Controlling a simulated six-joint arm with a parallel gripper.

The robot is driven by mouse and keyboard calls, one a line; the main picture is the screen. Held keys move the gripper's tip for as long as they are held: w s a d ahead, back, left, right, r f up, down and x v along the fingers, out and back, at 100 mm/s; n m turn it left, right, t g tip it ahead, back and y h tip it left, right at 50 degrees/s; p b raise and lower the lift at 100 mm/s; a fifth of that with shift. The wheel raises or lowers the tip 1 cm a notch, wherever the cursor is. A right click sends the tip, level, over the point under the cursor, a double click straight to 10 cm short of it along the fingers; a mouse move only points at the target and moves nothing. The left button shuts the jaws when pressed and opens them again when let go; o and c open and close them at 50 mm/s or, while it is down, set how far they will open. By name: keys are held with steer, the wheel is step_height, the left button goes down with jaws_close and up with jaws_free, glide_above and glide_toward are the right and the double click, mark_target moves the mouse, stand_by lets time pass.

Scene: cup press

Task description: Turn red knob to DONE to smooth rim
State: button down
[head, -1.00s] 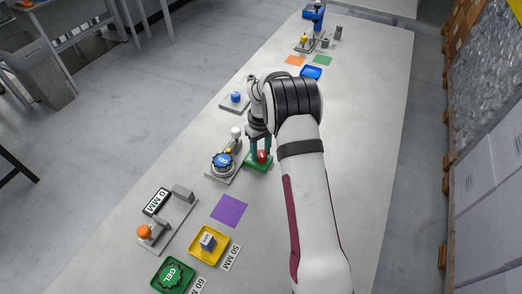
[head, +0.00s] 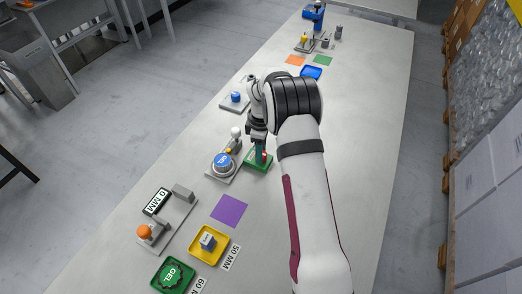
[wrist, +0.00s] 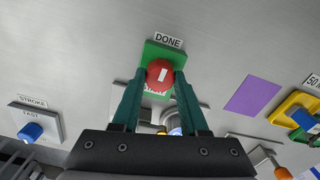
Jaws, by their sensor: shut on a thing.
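The red knob (wrist: 160,74) sits on a green base plate (wrist: 158,53) in the wrist view. The knob also shows in the head view (head: 265,155), partly behind my fingers. My gripper (wrist: 160,78) is shut on the knob, one teal finger on each side. The knob's white mark runs nearly upright in the wrist view, toward the DONE label (wrist: 168,40). A second label at the near edge of the plate is partly hidden. A round blue piece (head: 223,161) with a smooth rim sits on the grey press fixture beside the knob plate.
A purple square (head: 229,210), a yellow tray (head: 194,252) and a green GEL piece (head: 172,275) lie nearer on the table. The table's right side is clear.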

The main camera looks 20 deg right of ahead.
steer(key=shift+n, duration=0.3)
steer(key=shift+c, duration=2.2)
jaws_free()
step_height(320, 180, up, 16)
steer(key=shift+f, duration=0.1)
